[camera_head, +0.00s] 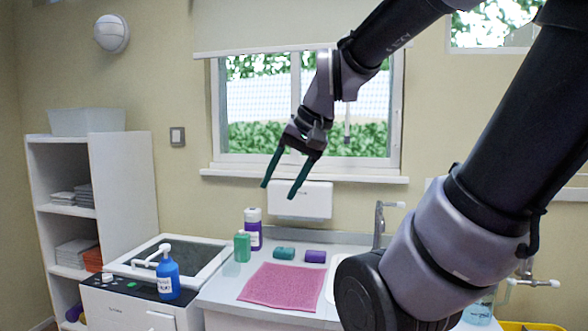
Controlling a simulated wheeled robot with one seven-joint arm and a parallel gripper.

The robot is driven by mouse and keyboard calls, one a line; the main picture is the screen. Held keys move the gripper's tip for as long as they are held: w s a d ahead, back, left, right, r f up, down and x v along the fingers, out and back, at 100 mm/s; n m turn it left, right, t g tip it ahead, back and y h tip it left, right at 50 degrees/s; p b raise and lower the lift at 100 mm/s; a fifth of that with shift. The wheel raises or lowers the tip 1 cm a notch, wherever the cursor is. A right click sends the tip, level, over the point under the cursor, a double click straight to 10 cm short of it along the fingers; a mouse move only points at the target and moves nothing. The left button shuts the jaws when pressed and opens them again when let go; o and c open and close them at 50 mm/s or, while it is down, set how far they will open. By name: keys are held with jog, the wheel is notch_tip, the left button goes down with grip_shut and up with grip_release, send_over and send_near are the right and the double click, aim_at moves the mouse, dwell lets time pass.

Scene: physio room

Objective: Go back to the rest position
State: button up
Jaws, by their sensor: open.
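My gripper (285,178) hangs in the air in front of the window and wall, above the counter. Its two dark green fingers are apart and point down to the left, with nothing between them. My arm reaches in from the right side of the picture and covers part of the counter's right end. No object touches the gripper.
A pink towel (284,287) lies on the counter (222,293). Behind it are a green bottle (242,246), a purple bottle (253,230), a teal roll (284,253) and a purple roll (315,256). A blue pump bottle (168,277) stands left. A faucet (379,228) rises right.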

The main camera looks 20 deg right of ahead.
jog(key=d+r+t, duration=0.1)
jog(key=d+r+t+h, duration=0.1)
jog(key=shift+s+d+r+n, duration=0.15)
jog(key=shift+s+r+n, duration=0.15)
jog(key=shift+s, duration=0.05)
